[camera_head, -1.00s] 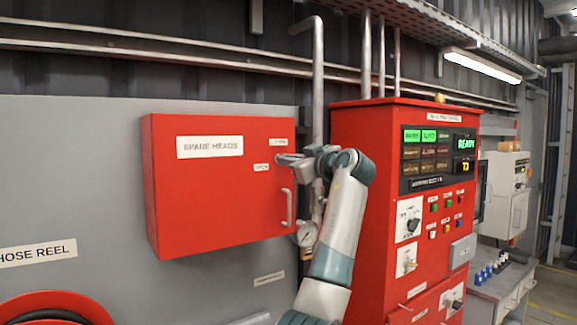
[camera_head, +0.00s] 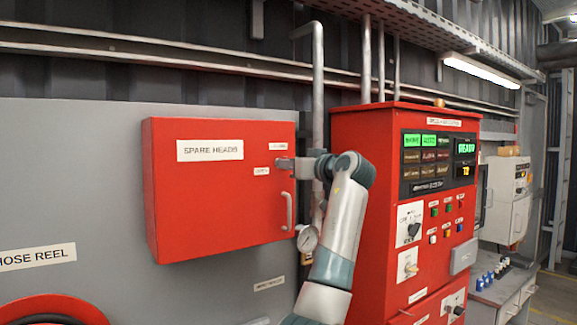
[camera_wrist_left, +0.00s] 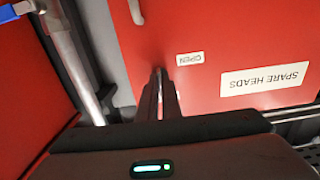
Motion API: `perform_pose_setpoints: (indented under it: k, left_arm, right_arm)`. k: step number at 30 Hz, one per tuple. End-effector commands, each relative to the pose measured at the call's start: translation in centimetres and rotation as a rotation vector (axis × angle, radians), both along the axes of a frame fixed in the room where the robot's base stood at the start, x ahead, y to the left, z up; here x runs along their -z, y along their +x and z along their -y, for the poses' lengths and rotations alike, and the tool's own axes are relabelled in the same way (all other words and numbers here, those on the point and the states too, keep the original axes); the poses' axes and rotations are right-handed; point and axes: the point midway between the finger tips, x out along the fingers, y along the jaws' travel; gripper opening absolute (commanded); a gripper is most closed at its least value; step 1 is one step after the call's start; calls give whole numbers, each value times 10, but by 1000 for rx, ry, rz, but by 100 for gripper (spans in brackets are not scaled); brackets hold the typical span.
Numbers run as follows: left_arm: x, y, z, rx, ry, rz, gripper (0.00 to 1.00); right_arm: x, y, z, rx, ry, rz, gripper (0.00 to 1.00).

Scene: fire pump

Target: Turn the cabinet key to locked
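The red spare-heads cabinet (camera_head: 215,205) hangs on the grey panel, its door closed. Its "OPEN" label (camera_head: 261,171) and a smaller label above right (camera_head: 279,146) flank the lock. My left gripper (camera_head: 281,163) reaches in from the right to the door at the lock. In the left wrist view its two fingers (camera_wrist_left: 160,73) are close together against the red door, beside the "OPEN" label (camera_wrist_left: 190,58). The key is hidden at the fingertips; the fingers look closed on it, and its angle cannot be read. My right gripper is not in view.
The door handle (camera_head: 287,210) is just below my gripper. The red pump control panel (camera_head: 360,180) stands to the right. A hose reel (camera_head: 50,310) is at lower left.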

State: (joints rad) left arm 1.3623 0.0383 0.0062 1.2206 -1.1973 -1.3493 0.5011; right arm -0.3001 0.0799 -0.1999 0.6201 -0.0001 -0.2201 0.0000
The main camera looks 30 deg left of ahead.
Motion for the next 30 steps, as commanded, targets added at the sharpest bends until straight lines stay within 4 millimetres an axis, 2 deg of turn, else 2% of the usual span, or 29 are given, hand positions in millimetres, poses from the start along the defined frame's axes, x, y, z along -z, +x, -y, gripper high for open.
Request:
perform_pose_setpoints:
  k: [1,4,14,19,25,30]
  left_arm:
    - [0,0,0,0,1,-2,0]
    - [0,0,0,0,0,-1,23]
    - [0,0,1,0,1,0,23]
    - [1,-2,7,1,1,1,23]
    - [3,-11,29,2,0,2,23]
    - [4,-23,58,3,1,4,23]
  right_arm:
    - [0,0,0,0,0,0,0]
    - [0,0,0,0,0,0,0]
    - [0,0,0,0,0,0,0]
    - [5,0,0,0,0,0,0]
    - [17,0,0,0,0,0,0]
    - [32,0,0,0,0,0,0]
